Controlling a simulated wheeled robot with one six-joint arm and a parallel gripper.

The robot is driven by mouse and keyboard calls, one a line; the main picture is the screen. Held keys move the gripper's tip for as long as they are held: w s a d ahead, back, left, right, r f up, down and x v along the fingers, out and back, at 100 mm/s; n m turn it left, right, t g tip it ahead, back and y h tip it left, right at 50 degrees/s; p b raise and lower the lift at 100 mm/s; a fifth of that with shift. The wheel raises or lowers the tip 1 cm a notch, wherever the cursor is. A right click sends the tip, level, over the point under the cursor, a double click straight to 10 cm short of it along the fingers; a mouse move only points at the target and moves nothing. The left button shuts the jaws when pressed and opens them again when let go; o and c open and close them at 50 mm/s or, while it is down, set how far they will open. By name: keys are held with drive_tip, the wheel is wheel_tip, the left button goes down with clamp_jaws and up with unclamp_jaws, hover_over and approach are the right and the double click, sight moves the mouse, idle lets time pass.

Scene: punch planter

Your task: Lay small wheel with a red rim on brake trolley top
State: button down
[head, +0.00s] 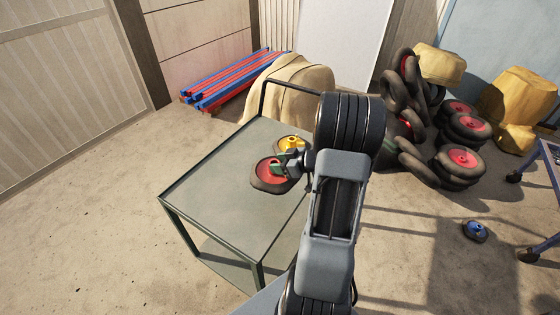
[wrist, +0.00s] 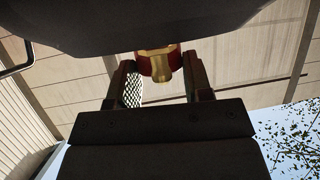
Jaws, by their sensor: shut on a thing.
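The small wheel with a red rim (head: 265,171) and dark tyre lies about flat at the trolley's right side. The brake trolley top (head: 220,189) is a flat grey-green surface. I cannot tell whether the wheel touches it or hangs just above. My gripper (head: 285,164) is shut on the middle of the wheel. In the wrist view my gripper's fingers (wrist: 160,82) stand either side of the wheel's brass-coloured hub (wrist: 159,63). The dark tyre fills the top of that view. My arm hides part of the trolley's right side.
A yellow-hubbed wheel (head: 291,142) is on the trolley top just behind the red one. The trolley's front left is bare. A dark handle (head: 290,84) rises at its back. Several red-rimmed wheels (head: 465,157) are piled at right. A blue-hubbed wheel (head: 475,230) lies on the floor.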

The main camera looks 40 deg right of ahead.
sight(257, 171)
drive_tip(key=w+a, duration=0.1)
drive_tip(key=a+f, duration=0.1)
drive_tip(key=a, duration=0.1)
drive_tip(key=w+a+f, duration=0.1)
drive_tip(key=a, duration=0.1)
drive_tip(key=shift+w+a+f, duration=0.2)
drive_tip(key=shift+w+f, duration=0.05)
drive_tip(key=shift+w, duration=0.1)
drive_tip(key=a+f, duration=0.1)
drive_tip(key=w+a+f+b, duration=0.1)
drive_tip(key=f, duration=0.1)
drive_tip(key=w+a+f, duration=0.1)
drive_tip(key=f, duration=0.1)
drive_tip(key=shift+a+f, duration=0.15)
drive_tip(key=shift+a, duration=0.2)
drive_tip(key=shift+w+a+f+b, duration=0.1)
drive_tip(key=shift+f+b, duration=0.05)
drive_tip(key=shift+f, duration=0.75)
drive_tip(key=shift+a+f+b, duration=0.1)
drive_tip(key=shift+f+b, duration=0.05)
drive_tip(key=shift+f, duration=0.7)
drive_tip(key=shift+f, duration=0.15)
drive_tip(key=c, duration=0.5)
unclamp_jaws()
